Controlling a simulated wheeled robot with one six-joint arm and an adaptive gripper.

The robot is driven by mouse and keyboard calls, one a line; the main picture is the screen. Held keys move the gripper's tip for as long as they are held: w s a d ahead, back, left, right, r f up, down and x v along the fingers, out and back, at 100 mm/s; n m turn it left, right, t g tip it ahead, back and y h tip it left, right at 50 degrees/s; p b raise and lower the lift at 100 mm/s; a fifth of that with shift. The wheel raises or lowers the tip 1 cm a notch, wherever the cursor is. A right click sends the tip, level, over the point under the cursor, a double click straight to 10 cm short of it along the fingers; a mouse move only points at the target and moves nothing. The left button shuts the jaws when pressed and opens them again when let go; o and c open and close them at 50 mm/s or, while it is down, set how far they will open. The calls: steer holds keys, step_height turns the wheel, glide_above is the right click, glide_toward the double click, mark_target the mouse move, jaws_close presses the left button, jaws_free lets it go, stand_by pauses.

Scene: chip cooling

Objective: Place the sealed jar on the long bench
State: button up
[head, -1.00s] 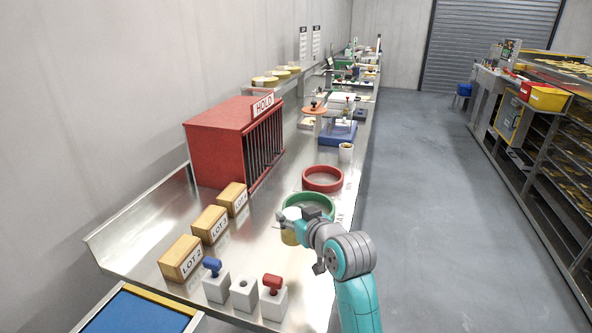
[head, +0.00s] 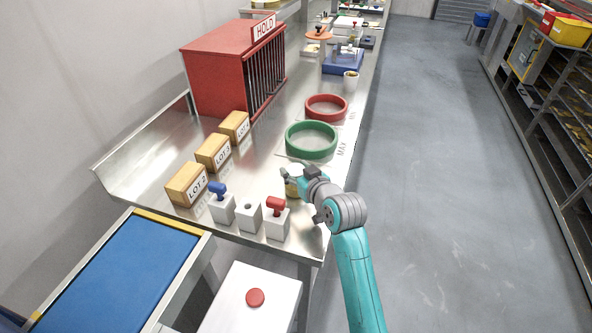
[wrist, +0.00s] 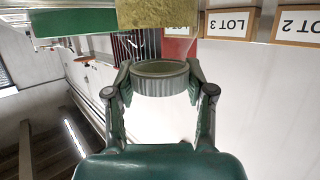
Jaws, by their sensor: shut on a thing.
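The sealed jar (head: 292,188) has yellowish contents and is largely hidden behind my gripper in the head view. In the wrist view its ribbed grey lid (wrist: 160,78) sits between my fingers, with the yellowish body (wrist: 158,14) at the top edge. My gripper (wrist: 160,84) is shut on the jar. The long bench (head: 262,178) is bare shiny metal. The jar is over its near part, in front of the green ring. I cannot tell whether its base touches the bench.
A green ring (head: 290,145) and a red ring (head: 309,109) lie beyond the jar. Wooden lot blocks (head: 186,187) and white stamp holders (head: 277,223) stand left and nearer. A red HOLD cage (head: 215,80) stands behind. A blue-topped table (head: 120,270) is at front left.

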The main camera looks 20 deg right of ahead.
steer(key=shift+f, duration=0.1)
steer(key=o, duration=1.3)
steer(key=shift+c, duration=0.2)
steer(key=shift+s+r, duration=0.1)
steer(key=shift+r, duration=0.1)
steer(key=v, duration=1.2)
steer(key=shift+d+f, duration=0.1)
